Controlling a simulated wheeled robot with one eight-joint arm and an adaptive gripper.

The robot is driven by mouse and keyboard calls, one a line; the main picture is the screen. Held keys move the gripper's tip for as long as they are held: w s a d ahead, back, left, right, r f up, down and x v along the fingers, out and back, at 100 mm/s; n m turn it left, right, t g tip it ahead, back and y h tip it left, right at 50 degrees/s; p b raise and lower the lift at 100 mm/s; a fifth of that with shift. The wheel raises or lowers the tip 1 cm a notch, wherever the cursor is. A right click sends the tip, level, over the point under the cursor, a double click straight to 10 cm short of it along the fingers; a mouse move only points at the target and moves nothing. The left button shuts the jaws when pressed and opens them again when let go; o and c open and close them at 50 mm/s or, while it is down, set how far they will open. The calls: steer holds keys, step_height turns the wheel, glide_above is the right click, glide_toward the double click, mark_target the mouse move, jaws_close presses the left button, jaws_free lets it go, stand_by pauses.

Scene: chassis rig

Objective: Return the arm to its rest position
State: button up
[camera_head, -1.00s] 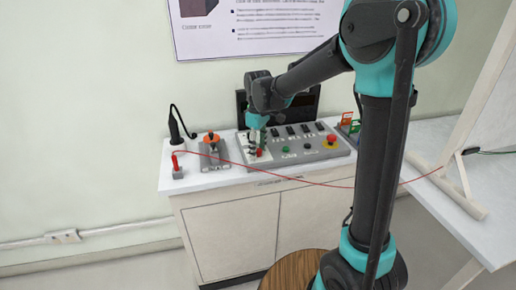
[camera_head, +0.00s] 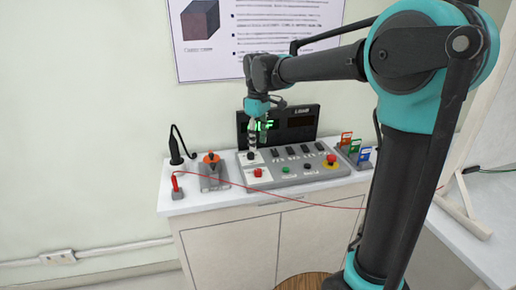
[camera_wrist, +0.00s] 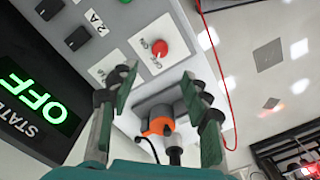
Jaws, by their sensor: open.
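My gripper (camera_head: 253,138) is raised above the left end of the grey control panel (camera_head: 300,176), with my arm reaching in from the right. In the wrist view my gripper (camera_wrist: 160,100) is open, its two dark green fingers apart with nothing between them. Beyond the fingers the wrist view shows a red button (camera_wrist: 159,48) on a white label and, lower, an orange-topped device (camera_wrist: 160,125). A black display (camera_head: 303,121) behind the panel shows green letters; the wrist view reads OFF beside STATE.
The orange-topped device (camera_head: 211,162) and a red plug on a small block (camera_head: 177,188) stand left of the panel. A red cable (camera_head: 290,204) runs across the cabinet front. Coloured cards (camera_head: 355,150) stand at the right. A white frame stands at far right.

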steer(key=shift+d, duration=0.1)
steer(key=s+d+f+m+t, duration=0.2)
steer(key=s+d+f+m, duration=0.4)
steer(key=s+d+f, duration=0.3)
steer(key=s+d+f+m+t, duration=0.2)
steer(key=s+d+f+m, duration=0.4)
steer(key=s+d+f, duration=0.4)
steer(key=d+f, duration=0.1)
steer(key=d, duration=0.3)
steer(key=shift+d+f+m, duration=0.2)
steer(key=shift+d+m, duration=0.1)
steer(key=shift+d, duration=0.1)
